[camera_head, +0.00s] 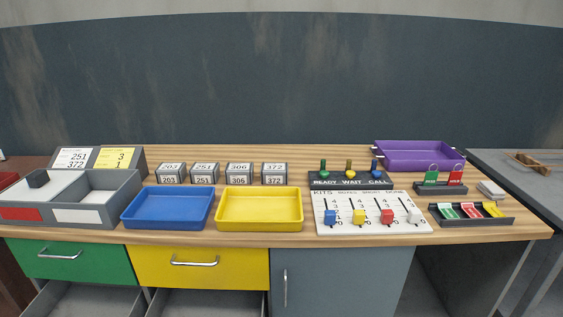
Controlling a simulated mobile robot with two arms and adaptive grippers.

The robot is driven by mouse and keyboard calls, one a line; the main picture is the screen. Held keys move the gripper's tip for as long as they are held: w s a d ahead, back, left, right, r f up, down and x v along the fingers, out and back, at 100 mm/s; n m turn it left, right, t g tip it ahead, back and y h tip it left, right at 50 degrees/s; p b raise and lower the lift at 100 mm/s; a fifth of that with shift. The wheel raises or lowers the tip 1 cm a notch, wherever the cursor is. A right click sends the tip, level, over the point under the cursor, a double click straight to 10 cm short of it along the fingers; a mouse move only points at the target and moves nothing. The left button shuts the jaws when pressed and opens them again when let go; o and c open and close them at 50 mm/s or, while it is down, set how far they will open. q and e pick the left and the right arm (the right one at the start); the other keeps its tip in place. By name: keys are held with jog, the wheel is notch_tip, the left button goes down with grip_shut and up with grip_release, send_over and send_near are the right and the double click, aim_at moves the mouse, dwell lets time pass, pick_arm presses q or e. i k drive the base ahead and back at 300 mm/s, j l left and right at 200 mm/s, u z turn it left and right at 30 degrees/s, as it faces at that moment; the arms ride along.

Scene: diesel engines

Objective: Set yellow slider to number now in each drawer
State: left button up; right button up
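A white slider board (404,228) headed KITS lies on the right half of the bench. It has four upright slots with numbers beside them. The yellow slider (359,216) sits low in the second slot, between the blue slider (331,217) and the red slider (387,216). I cannot read its exact number. Neither gripper is in view.
A blue tray (168,224) and a yellow tray (260,226) look empty. Number blocks (204,173) stand behind them. A yellow card (117,158) shows 3 and 1. A grey divided bin (100,214) stands left. A purple tray (418,166) and card holders (470,220) are right.

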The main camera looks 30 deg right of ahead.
aim_at(358, 217)
jog(key=z, duration=1.65)
jog(key=u, duration=1.35)
jog(key=z, duration=1.35)
jog(key=i+l+z, duration=0.15)
jog(key=i, duration=0.05)
